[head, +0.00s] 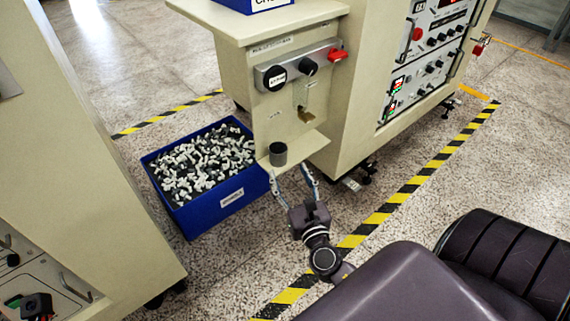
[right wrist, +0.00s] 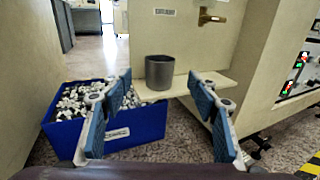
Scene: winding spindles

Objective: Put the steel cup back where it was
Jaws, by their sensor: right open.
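The steel cup (head: 278,154) stands upright on a small cream shelf (head: 305,147) on the front of the machine, below a brass-coloured tap. It also shows in the right wrist view (right wrist: 159,72), beyond the fingers. My right gripper (head: 292,176) is open, in front of the shelf, with its two fingers spread apart and nothing between them. In the right wrist view the gripper (right wrist: 160,100) has blue finger pads on either side of the cup's line, and the cup is clear of both. My left gripper does not show in either view.
A blue bin (head: 228,200) full of black and white pieces sits on the floor left of the shelf. A control panel with a red knob (head: 337,55) is above the shelf. Cream cabinets (head: 85,170) stand at left. Yellow-black tape (head: 400,196) crosses the open floor at right.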

